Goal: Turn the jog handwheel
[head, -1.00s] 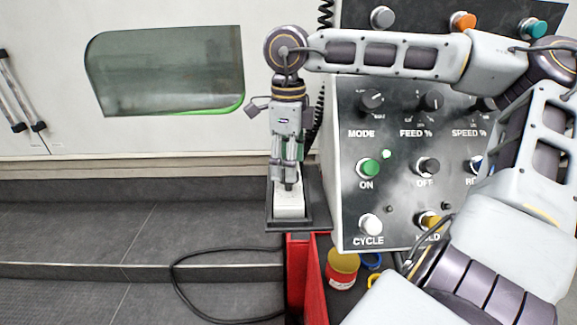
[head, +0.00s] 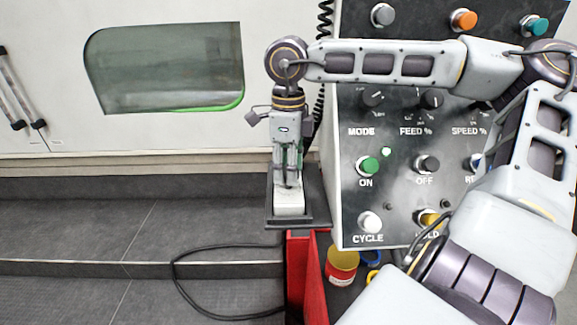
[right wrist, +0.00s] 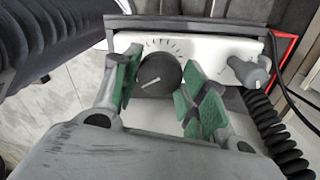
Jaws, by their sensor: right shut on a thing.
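The jog handwheel (right wrist: 158,75) is a round black knob with a white pointer line, on a pale pendant box (right wrist: 212,48) with tick marks around it. In the head view the pendant box (head: 290,204) stands on a dark tray beside the control panel, and my gripper hides the handwheel. My right gripper (head: 288,184) points straight down over the box. In the right wrist view its green-padded fingers (right wrist: 160,88) are on both sides of the handwheel, shut on it. The exact contact is hard to see. My left gripper is not in view.
A smaller grey knob (right wrist: 247,70) sits on the box right of the handwheel, near a coiled black cable (right wrist: 280,135). The control panel (head: 400,185) with buttons stands close right of my gripper.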

